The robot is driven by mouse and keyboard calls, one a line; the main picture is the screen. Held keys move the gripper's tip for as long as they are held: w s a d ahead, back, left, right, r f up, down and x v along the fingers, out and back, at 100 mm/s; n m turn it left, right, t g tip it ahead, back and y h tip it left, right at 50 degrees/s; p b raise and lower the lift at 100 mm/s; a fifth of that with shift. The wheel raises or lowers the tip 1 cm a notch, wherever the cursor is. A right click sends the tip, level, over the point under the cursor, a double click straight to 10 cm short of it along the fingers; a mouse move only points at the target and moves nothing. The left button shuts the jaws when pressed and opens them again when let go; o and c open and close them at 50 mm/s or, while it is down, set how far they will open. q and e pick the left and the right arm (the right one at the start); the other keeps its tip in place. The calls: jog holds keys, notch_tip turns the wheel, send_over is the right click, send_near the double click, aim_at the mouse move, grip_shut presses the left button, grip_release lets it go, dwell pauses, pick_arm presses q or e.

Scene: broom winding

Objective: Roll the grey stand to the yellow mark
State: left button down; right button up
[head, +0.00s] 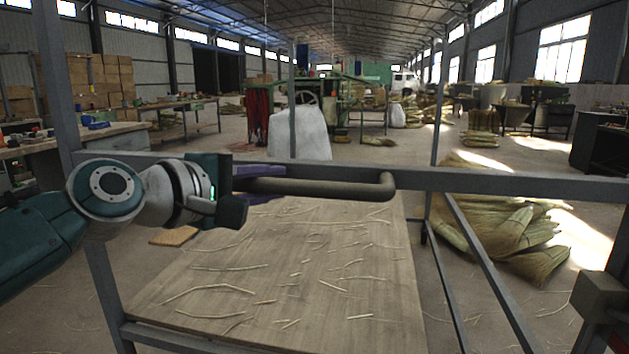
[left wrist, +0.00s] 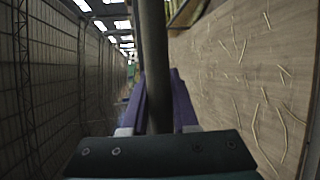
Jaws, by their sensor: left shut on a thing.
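The grey stand (head: 480,185) is a metal frame of posts and rails right in front of me, with a straw-littered wooden board (head: 300,265) low inside it. A tubular handle (head: 330,187) runs along its near top rail and bends at the right end. My left gripper (head: 262,178) is shut on the handle near its left end. In the left wrist view the handle (left wrist: 153,60) passes between the purple fingers. My right gripper is out of view. A flat orange-tan patch (head: 174,236) lies left of the board; I cannot tell if it is the yellow mark.
Straw bundles (head: 515,235) lie on the floor to the right of the stand. A workbench (head: 75,140) stands at the left, and a green machine (head: 335,100) and a pale covered heap (head: 298,135) stand beyond the stand. Open floor shows between them.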

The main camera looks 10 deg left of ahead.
pick_arm(q)
jog(key=shift+w+r, duration=0.35)
jog(key=shift+r, duration=0.3)
jog(key=c, duration=0.9)
grip_release()
jog(key=shift+s, duration=0.1)
jog(key=shift+o, duration=1.1)
jog(key=shift+f, duration=0.2)
jog(key=p+v, duration=0.3)
jog(key=v, duration=0.6)
jog(key=shift+s+a, duration=0.2)
jog(key=shift+s, duration=0.1)
